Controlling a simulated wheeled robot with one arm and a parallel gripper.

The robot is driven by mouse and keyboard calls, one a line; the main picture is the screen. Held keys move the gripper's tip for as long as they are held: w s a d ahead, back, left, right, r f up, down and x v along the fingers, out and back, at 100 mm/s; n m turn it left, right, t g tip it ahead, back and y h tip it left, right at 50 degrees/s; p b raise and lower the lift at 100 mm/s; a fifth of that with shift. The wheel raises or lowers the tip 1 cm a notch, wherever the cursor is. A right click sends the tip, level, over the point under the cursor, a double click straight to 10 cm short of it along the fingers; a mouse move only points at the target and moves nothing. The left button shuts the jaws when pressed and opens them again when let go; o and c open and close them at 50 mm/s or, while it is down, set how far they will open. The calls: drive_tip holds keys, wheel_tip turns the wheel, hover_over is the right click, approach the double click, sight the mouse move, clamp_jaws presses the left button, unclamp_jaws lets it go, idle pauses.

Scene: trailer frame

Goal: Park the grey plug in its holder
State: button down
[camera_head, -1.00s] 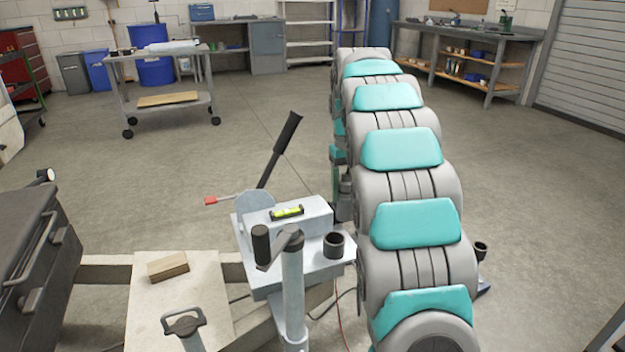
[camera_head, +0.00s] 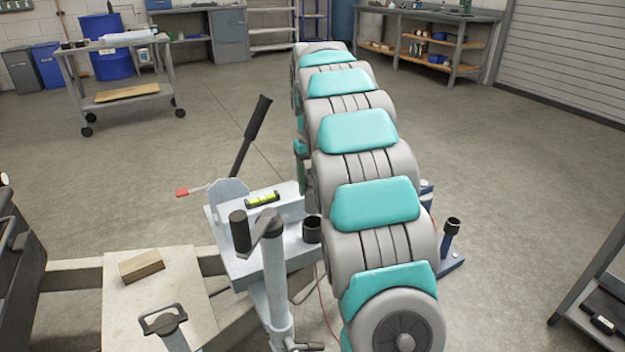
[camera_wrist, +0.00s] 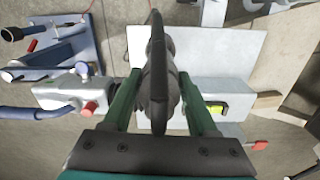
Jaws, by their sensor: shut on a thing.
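The grey plug (camera_wrist: 156,70) shows in the wrist view as a dark grey body with a long, narrow upper part. My gripper (camera_wrist: 160,92) has its green fingers on both sides of it and is shut on it. In the head view my arm hides the gripper and plug. A dark round cup (camera_head: 312,229) stands on the light grey trailer coupling (camera_head: 250,262). A blue stand (camera_head: 452,262) with a dark open-topped tube is right of my arm. I cannot tell which of these is the plug's holder.
A yellow-green spirit level (camera_head: 263,200) lies on the coupling, near a black-gripped lever (camera_head: 250,135). A crank post (camera_head: 275,275) rises in front. A wooden block (camera_head: 141,266) lies on a pale board at left. Open floor lies beyond.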

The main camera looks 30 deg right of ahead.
sight(313, 208)
drive_tip(key=shift+f+b, duration=0.45)
drive_tip(key=shift+f, duration=1.2)
drive_tip(key=shift+f+b, duration=0.3)
drive_tip(key=shift+f, duration=0.8)
drive_tip(key=shift+f, duration=0.35)
drive_tip(key=shift+f+b, duration=0.35)
drive_tip(key=shift+f, duration=0.65)
drive_tip(key=shift+c, duration=0.5)
unclamp_jaws()
wheel_tip(313, 208, up, 8)
drive_tip(key=shift+f, duration=0.15)
drive_tip(key=shift+s, duration=0.1)
